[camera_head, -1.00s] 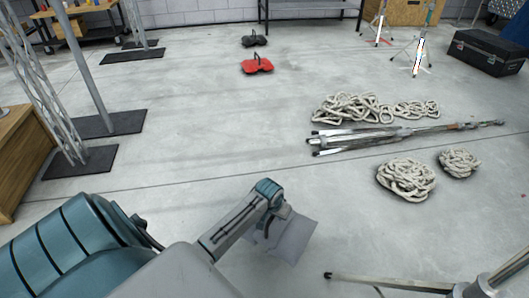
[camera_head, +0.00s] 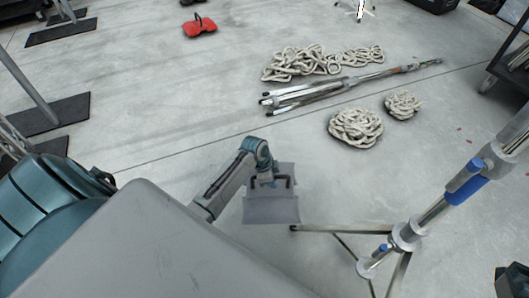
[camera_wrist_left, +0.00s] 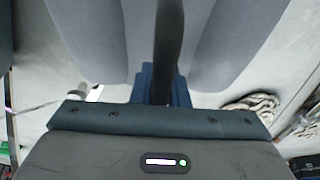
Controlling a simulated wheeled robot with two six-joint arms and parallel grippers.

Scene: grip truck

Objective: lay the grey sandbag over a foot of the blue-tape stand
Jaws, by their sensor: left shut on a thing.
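My left gripper (camera_head: 268,178) is shut on the handle of the grey sandbag (camera_head: 270,209). The bag hangs below it, its two halves on either side of the handle. In the left wrist view the bag (camera_wrist_left: 225,50) fills the top, with the dark handle between the blue fingers (camera_wrist_left: 160,88). The blue-tape stand (camera_head: 467,183) is at the right, with blue tape on its pole. One foot (camera_head: 335,230) reaches left, its dark tip just beside the bag's lower right corner in the picture. The bag appears held above the floor. My right gripper is out of view.
Coiled ropes (camera_head: 356,128) and a folded stand (camera_head: 330,92) lie on the floor beyond the bag. A red sandbag (camera_head: 200,27) lies farther back. Dark base plates (camera_head: 48,113) are at the left, and a dark cart (camera_head: 508,75) at the right edge. Floor between is clear.

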